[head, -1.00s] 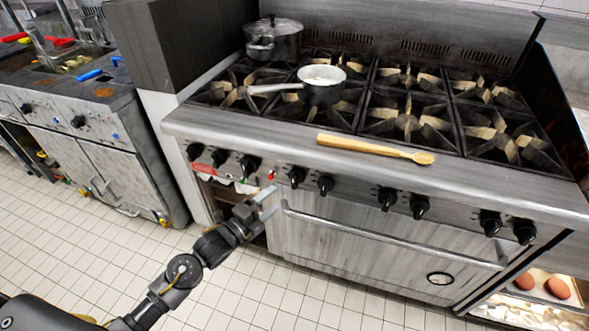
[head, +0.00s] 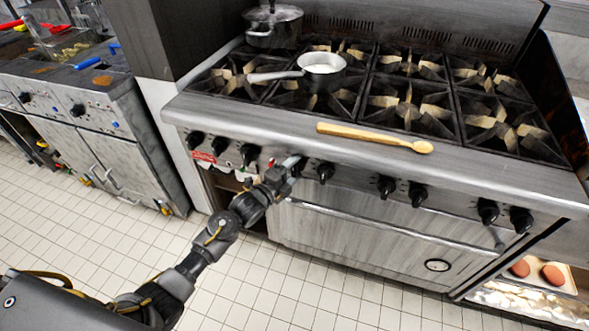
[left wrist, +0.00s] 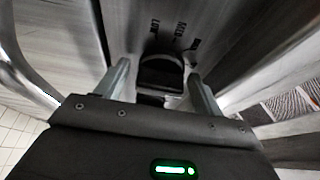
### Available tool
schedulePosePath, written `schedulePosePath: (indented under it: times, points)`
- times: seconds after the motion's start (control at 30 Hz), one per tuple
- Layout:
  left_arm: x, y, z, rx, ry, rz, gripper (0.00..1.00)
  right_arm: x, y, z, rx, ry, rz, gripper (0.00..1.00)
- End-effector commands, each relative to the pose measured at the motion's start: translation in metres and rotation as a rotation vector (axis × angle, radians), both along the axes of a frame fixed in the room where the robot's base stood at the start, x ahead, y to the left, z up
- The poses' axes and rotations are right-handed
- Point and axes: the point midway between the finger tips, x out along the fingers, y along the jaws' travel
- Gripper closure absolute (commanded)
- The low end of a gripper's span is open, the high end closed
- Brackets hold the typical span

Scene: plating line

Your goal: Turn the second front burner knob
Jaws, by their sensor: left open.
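The range (head: 440,172) has a row of black knobs along its front panel. A neighbouring knob (head: 326,171) to the right is uncovered. My right gripper is not in view.
A saucepan (head: 322,70) and a lidded pot (head: 273,27) stand on the burners. A wooden spoon (head: 370,137) lies on the front ledge. The oven handle (head: 400,226) runs below the knobs. The tiled floor in front is clear.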

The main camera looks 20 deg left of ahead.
Motion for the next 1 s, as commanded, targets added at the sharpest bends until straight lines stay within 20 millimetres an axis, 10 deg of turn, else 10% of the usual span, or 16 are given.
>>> schedulePosePath:
  times: [0.23,0.57,1.0]
  points:
    - [0.0005,-0.0007,-0.0003,-0.001,0.000,-0.001,0.32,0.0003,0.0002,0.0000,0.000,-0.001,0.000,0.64]
    - [0.0003,-0.0004,-0.0004,0.000,0.001,0.000,0.74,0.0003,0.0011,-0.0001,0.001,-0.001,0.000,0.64]
    - [0.0004,-0.0008,-0.0028,-0.108,0.009,-0.001,0.74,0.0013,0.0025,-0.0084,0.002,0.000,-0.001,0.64]
